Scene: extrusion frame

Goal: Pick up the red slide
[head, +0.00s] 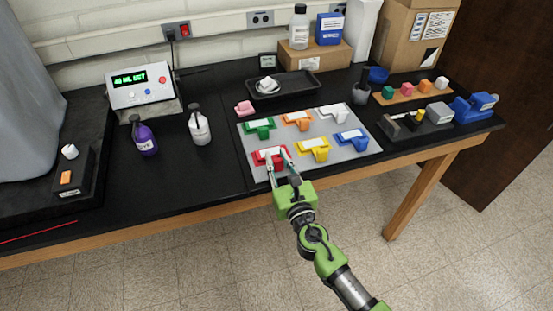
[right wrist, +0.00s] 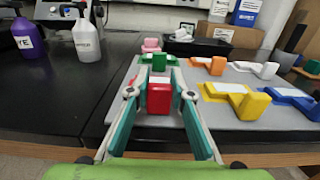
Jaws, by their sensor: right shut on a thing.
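The red slide (head: 265,155) sits at the front left of the grey board (head: 345,155). In the right wrist view its red block (right wrist: 158,98) is between my fingers. My right gripper (head: 279,160) is shut on the red slide, with one finger on each side of it. It also shows in the right wrist view (right wrist: 158,75). The slide looks to be at board level; I cannot tell if it is lifted. Its underside is hidden. My left gripper is not in view.
Green (head: 259,127), orange (head: 297,119), white (head: 335,110), yellow (head: 313,148) and blue (head: 351,138) slides share the board. A purple bottle (head: 144,138) and a white bottle (head: 199,127) stand left. A black tray (head: 297,82) lies behind. The black bench between bottles and board is clear.

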